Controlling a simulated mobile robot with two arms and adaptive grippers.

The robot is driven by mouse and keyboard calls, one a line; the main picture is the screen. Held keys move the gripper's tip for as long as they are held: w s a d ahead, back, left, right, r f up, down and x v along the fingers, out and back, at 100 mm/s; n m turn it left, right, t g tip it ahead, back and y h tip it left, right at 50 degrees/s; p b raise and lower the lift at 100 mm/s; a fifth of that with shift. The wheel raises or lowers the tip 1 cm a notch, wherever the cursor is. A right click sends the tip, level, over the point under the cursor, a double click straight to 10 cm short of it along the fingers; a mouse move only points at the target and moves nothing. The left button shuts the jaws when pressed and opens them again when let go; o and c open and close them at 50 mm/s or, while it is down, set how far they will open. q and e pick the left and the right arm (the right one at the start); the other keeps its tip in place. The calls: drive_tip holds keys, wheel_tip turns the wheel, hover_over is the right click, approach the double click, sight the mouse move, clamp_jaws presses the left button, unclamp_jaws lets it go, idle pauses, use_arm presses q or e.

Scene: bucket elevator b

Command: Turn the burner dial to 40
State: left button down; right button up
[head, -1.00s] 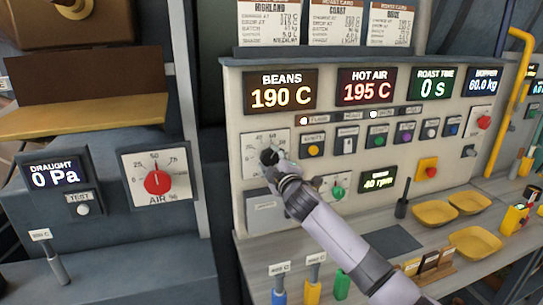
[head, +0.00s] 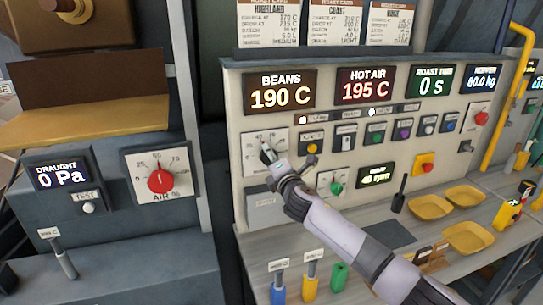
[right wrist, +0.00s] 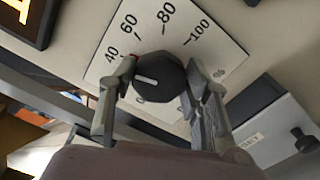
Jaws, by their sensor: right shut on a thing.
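The burner dial is a black knob (right wrist: 160,82) with a white pointer line, on a white scale plate (right wrist: 190,30) marked 40, 60, 80 and 100. My right gripper (right wrist: 162,78) has one finger on each side of the knob and is shut on it. The pointer line points left in the right wrist view, below the 40 mark, toward the left finger. That finger hides part of the scale there. In the head view the scale plate (head: 250,160) is at the panel's left, with my right gripper (head: 267,153) covering the knob. My left gripper is out of view.
The panel displays BEANS 190 C (head: 280,91) and HOT AIR 195 C (head: 366,89). A green knob (head: 337,188) sits just right of my gripper. A red AIR dial (head: 160,181) stands on the left unit. Yellow trays (head: 430,206) lie on the bench.

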drive_tip(key=shift+f+n, duration=0.1)
drive_tip(key=shift+n, duration=0.4)
drive_tip(key=o, duration=1.2)
drive_tip(key=shift+c, duration=0.2)
drive_tip(key=v, duration=1.2)
